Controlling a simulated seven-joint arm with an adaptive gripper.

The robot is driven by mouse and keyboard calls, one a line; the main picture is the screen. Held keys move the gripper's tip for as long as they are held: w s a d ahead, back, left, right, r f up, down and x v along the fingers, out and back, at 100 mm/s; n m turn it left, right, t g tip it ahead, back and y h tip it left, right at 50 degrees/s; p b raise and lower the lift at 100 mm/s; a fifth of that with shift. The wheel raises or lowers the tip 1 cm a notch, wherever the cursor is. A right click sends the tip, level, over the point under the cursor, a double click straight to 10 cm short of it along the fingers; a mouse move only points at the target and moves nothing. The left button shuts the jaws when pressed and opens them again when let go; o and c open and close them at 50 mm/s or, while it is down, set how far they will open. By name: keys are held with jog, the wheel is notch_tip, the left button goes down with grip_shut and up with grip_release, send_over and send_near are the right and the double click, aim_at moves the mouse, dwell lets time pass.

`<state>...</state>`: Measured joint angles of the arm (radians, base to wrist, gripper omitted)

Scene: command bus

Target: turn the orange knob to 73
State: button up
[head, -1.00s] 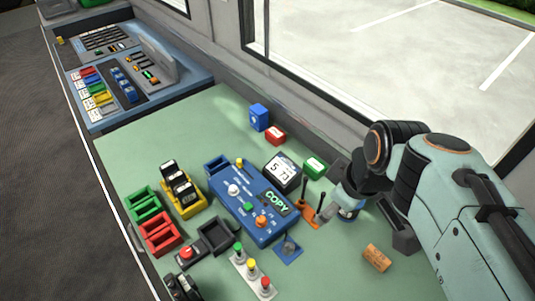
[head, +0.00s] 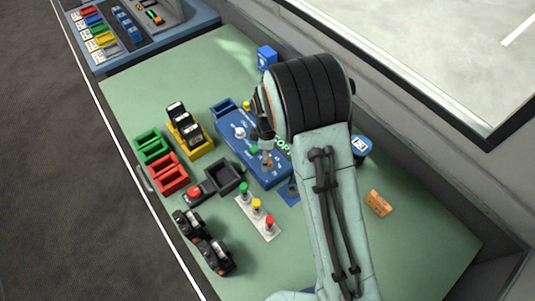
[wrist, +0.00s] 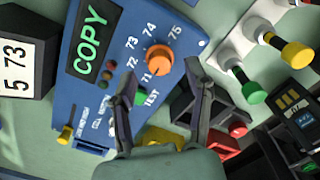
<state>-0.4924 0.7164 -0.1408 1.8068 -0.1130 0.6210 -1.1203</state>
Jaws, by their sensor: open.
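The orange knob (wrist: 158,58) sits on the blue panel (head: 232,137), which also shows in the wrist view (wrist: 78,90). White numbers 71 to 75 arc beside the knob; I cannot read its pointer setting. My gripper (wrist: 161,72) is open, with one finger to each side below the knob in the wrist view and nothing held. In the head view my gripper (head: 267,153) is over the panel's knob end and largely hides the knob. A block (wrist: 25,58) with "5 73" stands beside the panel. A green "COPY" display (wrist: 90,38) is lit.
Green, yellow and red push buttons stand on a white strip (head: 250,222) near the panel. A black tray (head: 225,178), a red bin (head: 167,177), a green bin (head: 152,147) and a yellow holder (head: 193,148) lie left. A tan block (head: 378,203) lies right, with free table around it.

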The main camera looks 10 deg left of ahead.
jog(key=shift+f, duration=0.9)
grip_shut()
